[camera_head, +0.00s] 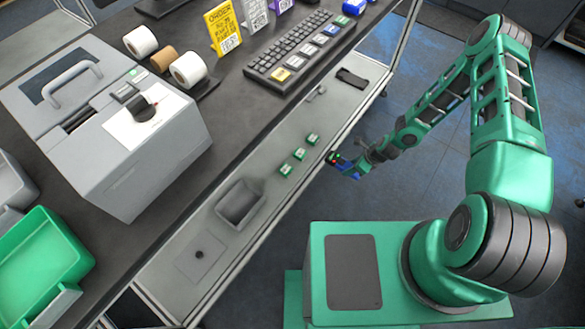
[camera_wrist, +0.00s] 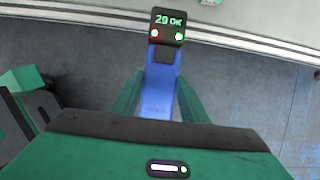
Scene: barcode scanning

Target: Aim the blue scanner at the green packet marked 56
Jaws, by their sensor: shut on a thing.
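The blue scanner (camera_wrist: 160,88) is held between the two green fingers of my gripper (camera_wrist: 158,105) in the wrist view. In the head view the scanner (camera_head: 346,166) and my gripper (camera_head: 357,168) hang just off the right edge of the lower grey shelf. Three small green packets (camera_head: 299,154) lie in a row on that shelf, left of the scanner. Their numbers are too small to read. One packet (camera_wrist: 210,2) is cut off at the wrist view's top edge.
The grey shelf (camera_head: 262,187) has a raised edge rail and holds an empty grey bin (camera_head: 240,203) and a dark flat item (camera_head: 352,77). Behind it, the dark counter carries a keyboard (camera_head: 295,47), rolls (camera_head: 188,69) and a grey machine (camera_head: 125,140). Floor beside the shelf is clear.

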